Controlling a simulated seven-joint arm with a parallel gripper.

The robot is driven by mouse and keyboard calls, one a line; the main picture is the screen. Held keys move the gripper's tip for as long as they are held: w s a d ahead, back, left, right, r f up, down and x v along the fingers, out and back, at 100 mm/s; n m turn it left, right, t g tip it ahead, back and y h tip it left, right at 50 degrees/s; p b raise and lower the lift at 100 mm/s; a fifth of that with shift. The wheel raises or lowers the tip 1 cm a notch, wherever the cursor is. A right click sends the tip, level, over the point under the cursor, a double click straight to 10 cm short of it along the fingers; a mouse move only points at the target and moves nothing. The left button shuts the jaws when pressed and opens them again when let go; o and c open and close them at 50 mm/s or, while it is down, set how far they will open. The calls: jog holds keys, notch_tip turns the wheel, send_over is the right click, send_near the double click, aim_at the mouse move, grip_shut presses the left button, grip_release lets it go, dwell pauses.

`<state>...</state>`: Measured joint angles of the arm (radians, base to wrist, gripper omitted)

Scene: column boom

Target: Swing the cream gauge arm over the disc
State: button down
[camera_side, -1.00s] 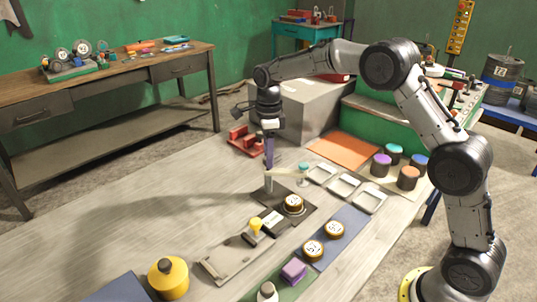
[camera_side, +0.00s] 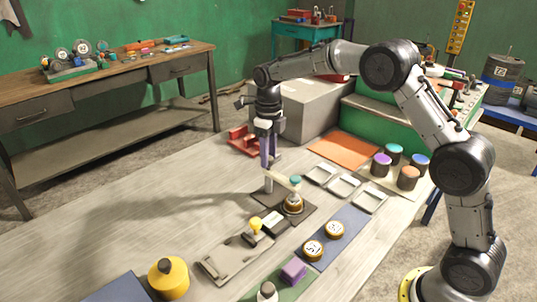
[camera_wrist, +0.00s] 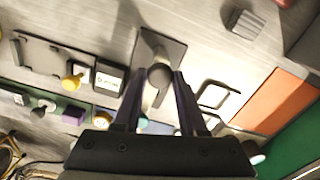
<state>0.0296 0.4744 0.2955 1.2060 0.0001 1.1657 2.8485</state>
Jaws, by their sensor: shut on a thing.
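The cream gauge arm (camera_side: 281,180) sits on an upright post (camera_side: 268,186) on a dark base plate (camera_side: 266,204). Its teal tip (camera_side: 295,181) is above the cream-topped disc (camera_side: 293,205) in the side view. My gripper (camera_side: 268,166) points down and is shut on the hub end of the gauge arm, above the post. In the wrist view the round hub (camera_wrist: 160,74) is between my fingertips (camera_wrist: 162,73), and the teal tip (camera_wrist: 143,121) shows between the fingers. The disc is largely hidden there.
Two numbered discs (camera_side: 313,250) lie on a blue strip to the front right. A fixture with a yellow knob (camera_side: 255,224) is in front. Open trays (camera_side: 343,186) and an orange mat (camera_side: 343,149) lie right. A red block (camera_side: 243,140) is behind. The table at left is clear.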

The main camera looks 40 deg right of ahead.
jog(key=shift+r, duration=0.1)
dwell(0.4)
jog(key=shift+c, duration=2.3)
grip_release()
notch_tip(320, 180, up, 14)
